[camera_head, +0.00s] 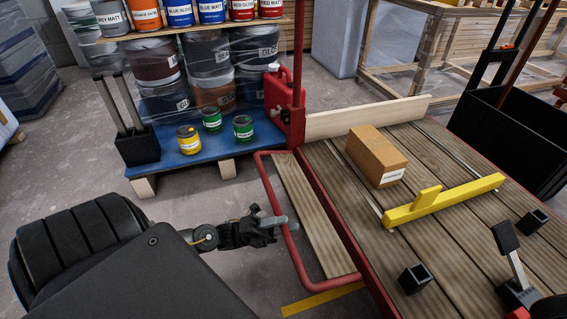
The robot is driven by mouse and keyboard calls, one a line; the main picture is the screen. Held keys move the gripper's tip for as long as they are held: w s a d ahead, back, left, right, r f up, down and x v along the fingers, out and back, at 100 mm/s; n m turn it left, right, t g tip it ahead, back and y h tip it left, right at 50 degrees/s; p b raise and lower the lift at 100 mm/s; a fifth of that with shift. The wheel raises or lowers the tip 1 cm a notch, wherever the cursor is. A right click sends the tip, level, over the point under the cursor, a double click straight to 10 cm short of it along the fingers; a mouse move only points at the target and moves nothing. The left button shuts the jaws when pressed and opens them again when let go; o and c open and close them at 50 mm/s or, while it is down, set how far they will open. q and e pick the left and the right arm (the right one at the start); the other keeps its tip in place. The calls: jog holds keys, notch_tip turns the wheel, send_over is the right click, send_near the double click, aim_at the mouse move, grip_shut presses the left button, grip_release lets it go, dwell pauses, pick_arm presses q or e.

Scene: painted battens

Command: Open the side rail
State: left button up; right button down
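The side rail (268,188) is a red tube bent into a loop along the left edge of the plank-topped cart (440,255). Its loop stands out to the left of the cart's red edge, with a wooden board (312,220) showing inside it. My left gripper (279,221) comes in from the left, and its grey finger overlaps the rail's long tube near the middle. I cannot tell whether the fingers close around the tube or only lie against it. My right gripper is not clearly seen.
On the cart lie a cardboard box (376,155), a yellow batten piece (440,202) and a pale board (365,117). Small black sockets (415,278) stand on the planks. A blue pallet (205,146) with paint cans is behind the rail. Grey floor lies left of the rail.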

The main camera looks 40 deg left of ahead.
pick_arm(q)
jog(key=shift+s+a, duration=0.1)
jog(key=shift+a, duration=0.15)
jog(key=p+v, duration=0.1)
jog(key=v, duration=0.9)
jog(key=shift+s+f, duration=0.2)
jog(key=shift+s+a, duration=0.1)
